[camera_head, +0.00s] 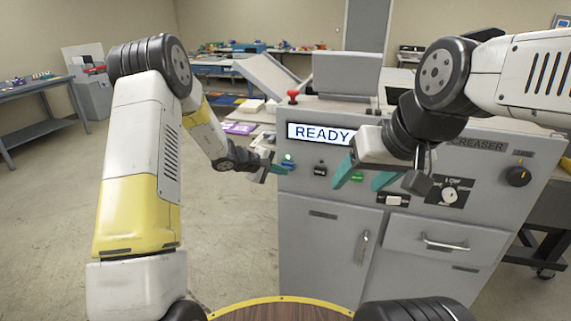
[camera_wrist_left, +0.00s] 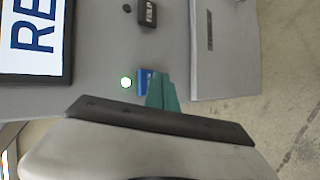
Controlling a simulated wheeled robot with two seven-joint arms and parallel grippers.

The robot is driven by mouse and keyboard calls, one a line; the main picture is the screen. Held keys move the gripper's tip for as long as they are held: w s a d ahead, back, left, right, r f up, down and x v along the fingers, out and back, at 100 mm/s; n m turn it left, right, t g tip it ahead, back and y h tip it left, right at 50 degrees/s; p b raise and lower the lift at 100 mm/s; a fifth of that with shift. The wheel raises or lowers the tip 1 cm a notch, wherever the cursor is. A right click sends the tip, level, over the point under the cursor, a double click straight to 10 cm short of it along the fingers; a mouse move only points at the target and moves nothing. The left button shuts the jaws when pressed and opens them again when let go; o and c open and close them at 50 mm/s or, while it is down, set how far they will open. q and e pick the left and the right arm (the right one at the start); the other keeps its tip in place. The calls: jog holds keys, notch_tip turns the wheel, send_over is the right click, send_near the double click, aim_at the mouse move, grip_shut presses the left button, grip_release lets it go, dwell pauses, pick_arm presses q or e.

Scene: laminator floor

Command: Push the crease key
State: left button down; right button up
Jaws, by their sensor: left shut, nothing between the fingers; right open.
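The grey creaser machine (camera_head: 330,225) stands ahead, its display (camera_head: 318,133) reading READY. I cannot read which is labelled crease. My left gripper (camera_head: 279,169) is shut and empty, its teal tips at the blue key. In the left wrist view the tips (camera_wrist_left: 162,95) overlap the blue key (camera_wrist_left: 144,80), beside the lamp (camera_wrist_left: 126,82); contact is unclear. My right gripper (camera_head: 358,184) is open and empty before the panel, partly hiding it.
A red knob (camera_head: 293,96) stands on the machine's top left. A dial (camera_head: 449,195), a black knob (camera_head: 517,176) and a drawer handle (camera_head: 445,243) are on the right. A wooden round top (camera_head: 275,309) lies in front.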

pick_arm(q)
jog(key=shift+s, duration=0.2)
jog(key=s+a, duration=0.2)
jog(key=s, duration=0.3)
jog(key=shift+s, duration=0.35)
dwell(0.5)
